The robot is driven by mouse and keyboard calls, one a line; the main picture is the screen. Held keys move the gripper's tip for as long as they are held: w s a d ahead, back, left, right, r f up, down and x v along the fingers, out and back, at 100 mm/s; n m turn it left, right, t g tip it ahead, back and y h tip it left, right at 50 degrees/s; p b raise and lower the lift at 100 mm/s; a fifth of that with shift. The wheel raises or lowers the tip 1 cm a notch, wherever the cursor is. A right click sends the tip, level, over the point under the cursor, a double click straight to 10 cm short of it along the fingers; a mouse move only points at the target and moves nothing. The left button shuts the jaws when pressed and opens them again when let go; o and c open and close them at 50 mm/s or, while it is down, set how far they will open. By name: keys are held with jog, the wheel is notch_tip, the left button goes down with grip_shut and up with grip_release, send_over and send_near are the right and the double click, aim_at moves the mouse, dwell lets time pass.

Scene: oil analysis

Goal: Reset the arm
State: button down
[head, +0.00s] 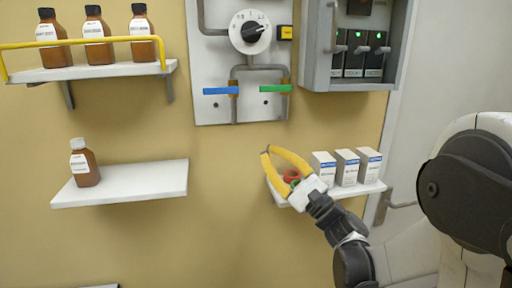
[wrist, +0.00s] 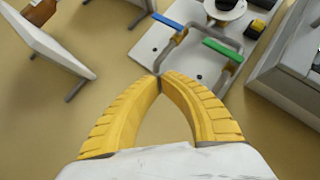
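My gripper (head: 265,151) has two curved yellow fingers, and its tips meet in the wrist view (wrist: 158,76). Nothing shows between the fingers in the wrist view. In the head view it is raised in front of the wall, beside the left end of the right-hand shelf (head: 374,188). My arm comes in from the lower right and is bent, with its dark links below the gripper. A small red and green item (head: 291,176) shows behind the fingers, partly hidden by them.
Three white boxes (head: 347,168) stand on that shelf. A brown bottle (head: 85,168) stands on the lower left shelf (head: 150,180); three more stand above behind a yellow rail. A panel (head: 212,108) with a dial and blue and green handles, and a grey switch box (head: 347,82), hang above. Wall between shelves is clear.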

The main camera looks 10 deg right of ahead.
jog(key=s+a+f+n+g+h+b, duration=0.25)
jog(key=s+a+f+n+g, duration=0.25)
jog(key=f, duration=0.4)
jog(key=s+a+f+n+g+h+b, duration=0.2)
jog(key=s+a+f+n+g+b, duration=0.3)
jog(key=f, duration=0.4)
jog(key=s+d+f+n+g+h+b, duration=0.2)
jog(key=s+d+f+n+h+b, duration=0.2)
jog(key=s+d+f+n+h, duration=0.3)
jog(key=s+d+f+h, duration=0.2)
jog(key=s+d+f, duration=0.3)
jog(key=s+f, duration=0.1)
jog(key=shift+s+f+n, duration=0.25)
jog(key=shift+f+n, duration=0.15)
jog(key=shift+h, duration=0.25)
